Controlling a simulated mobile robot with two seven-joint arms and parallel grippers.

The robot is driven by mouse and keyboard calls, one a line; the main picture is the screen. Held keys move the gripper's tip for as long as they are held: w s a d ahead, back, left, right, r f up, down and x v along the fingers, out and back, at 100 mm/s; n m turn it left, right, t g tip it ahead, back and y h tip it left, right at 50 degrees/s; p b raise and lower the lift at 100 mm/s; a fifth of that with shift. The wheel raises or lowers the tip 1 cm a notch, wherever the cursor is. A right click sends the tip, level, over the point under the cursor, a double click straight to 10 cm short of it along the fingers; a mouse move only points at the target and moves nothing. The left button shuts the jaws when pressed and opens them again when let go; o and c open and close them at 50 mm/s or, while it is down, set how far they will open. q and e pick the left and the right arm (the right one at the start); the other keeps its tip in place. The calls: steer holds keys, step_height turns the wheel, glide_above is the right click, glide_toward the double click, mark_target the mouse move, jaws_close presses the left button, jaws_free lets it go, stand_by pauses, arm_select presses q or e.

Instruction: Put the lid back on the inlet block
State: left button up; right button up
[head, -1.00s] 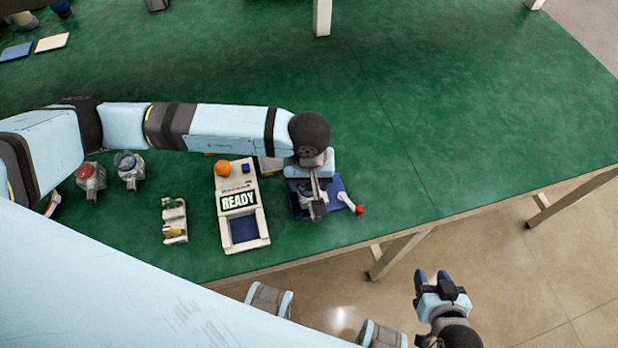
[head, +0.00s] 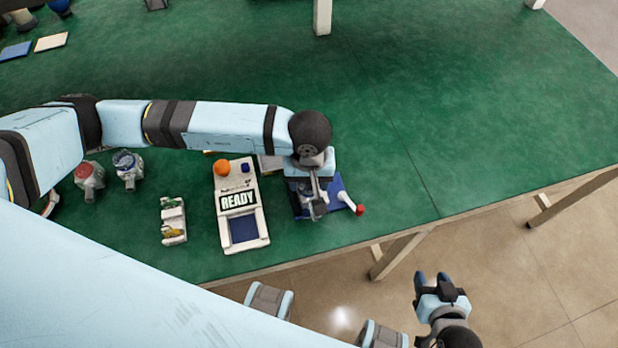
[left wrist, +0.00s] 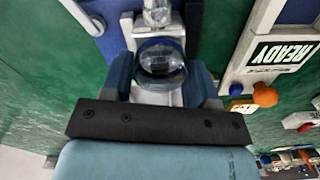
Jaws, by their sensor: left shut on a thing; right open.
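My left gripper (head: 314,196) is over the blue plate at the table's front edge, pointing down. In the left wrist view its two blue fingers (left wrist: 162,72) are shut on the sides of a dark, glassy dome, which I take for the lid (left wrist: 160,58). Pale grey block parts (left wrist: 143,27) show right beside and under the dome, probably the inlet block. I cannot tell whether the dome is seated on them or just above; the gripper hides this in the head view. My right gripper (head: 433,278) is open and empty, off the table over the floor.
A white lever with a red knob (head: 360,209) sticks out right of the blue plate (head: 334,186). Left of it stands a white panel reading READY (head: 258,221), then a small fixture (head: 173,222). A red-topped canister (head: 89,180) and blue-topped canister (head: 128,167) stand further left. The table's right is clear.

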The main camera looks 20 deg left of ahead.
stand_by(0.4)
arm_select(q)
steer(key=shift+b, duration=0.4)
steer(key=shift+f, duration=0.1)
stand_by(0.5)
steer(key=shift+f+b, duration=0.1)
steer(key=shift+b, duration=0.8)
stand_by(0.4)
stand_by(0.4)
steer(key=o, duration=1.3)
steer(key=shift+r, duration=0.2)
